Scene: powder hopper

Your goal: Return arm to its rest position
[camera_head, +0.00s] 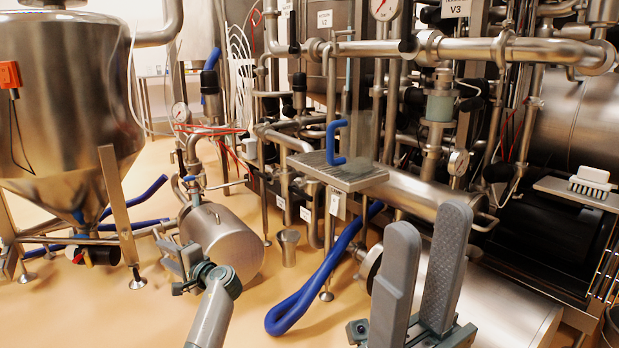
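My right gripper (428,217) stands large in the lower right foreground. Its two grey fingers point up with a gap between them, and nothing shows in the gap. My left gripper (175,252) is lower left of centre, at the end of my grey arm. It overlaps the steel cylinder (228,238) in the picture. It is small and seen at an angle, so I cannot tell whether its fingers are open or shut. I see nothing clearly held in it.
A steel hopper (65,85) stands at left. A small metal shelf (365,180) carries a blue bent piece (336,140). A blue hose (310,285) loops to the floor. A white brush (591,178) lies on the right shelf. Pipes fill the back; floor is clear lower left.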

